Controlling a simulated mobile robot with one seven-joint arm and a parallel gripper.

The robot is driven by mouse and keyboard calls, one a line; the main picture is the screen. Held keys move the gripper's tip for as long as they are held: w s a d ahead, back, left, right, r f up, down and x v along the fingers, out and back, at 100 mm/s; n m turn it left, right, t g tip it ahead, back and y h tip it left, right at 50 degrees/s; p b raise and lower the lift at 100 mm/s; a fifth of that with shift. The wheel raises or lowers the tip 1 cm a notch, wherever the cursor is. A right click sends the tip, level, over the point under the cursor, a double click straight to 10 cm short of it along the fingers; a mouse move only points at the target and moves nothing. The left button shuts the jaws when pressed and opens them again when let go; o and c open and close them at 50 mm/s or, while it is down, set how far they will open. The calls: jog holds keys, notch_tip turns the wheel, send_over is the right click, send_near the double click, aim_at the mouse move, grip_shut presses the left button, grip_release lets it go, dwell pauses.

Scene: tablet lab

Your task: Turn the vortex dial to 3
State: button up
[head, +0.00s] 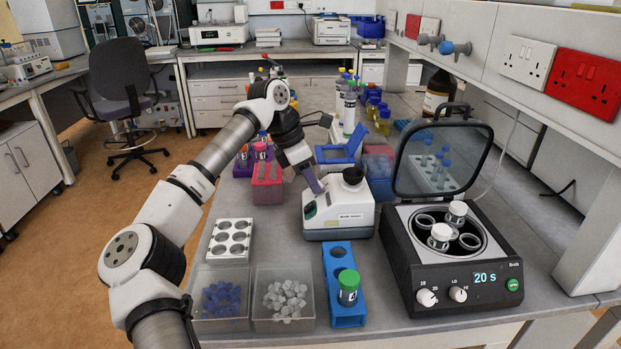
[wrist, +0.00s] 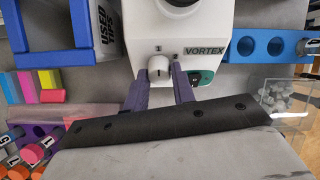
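The white vortex mixer (head: 338,212) stands mid-bench with a black cup on top. In the wrist view, the mixer (wrist: 195,30) shows its VORTEX label, a white dial (wrist: 159,66) and a dark switch on a green patch (wrist: 197,79). Small marks stand around the dial; one reads 1, and the set position is too small to read surely. My gripper (head: 316,187) is at the mixer's left side. In the wrist view, the purple fingers of my gripper (wrist: 159,78) stand open on either side of the dial, apparently with narrow gaps. The dial is hidden in the head view.
A blue tube rack (head: 344,319) with a green tube stands in front of the mixer. An open-lidded centrifuge (head: 400,270) is at right. Two clear bins (head: 251,318) sit front left.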

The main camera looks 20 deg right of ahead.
jog(key=c, duration=0.3)
jog(key=m+t+b, duration=0.1)
jog(key=m+b, duration=0.1)
jog(key=m, duration=0.3)
jog(key=shift+h, duration=0.3)
jog(key=m+t+h+b, duration=0.1)
jog(key=m+b, duration=0.1)
jog(key=m, duration=0.4)
jog(key=shift+a+f+b, duration=0.1)
jog(key=shift+b, duration=0.2)
jog(key=m+h+b, duration=0.1)
jog(key=m, duration=0.2)
jog(key=m+h+b, duration=0.1)
jog(key=m, duration=0.2)
jog(key=shift+a, duration=0.1)
jog(key=m+h+b, duration=0.1)
jog(key=m, duration=0.5)
jog(key=shift+g, duration=0.3)
jog(key=o, duration=1)
jog(key=shift+c, duration=0.2)
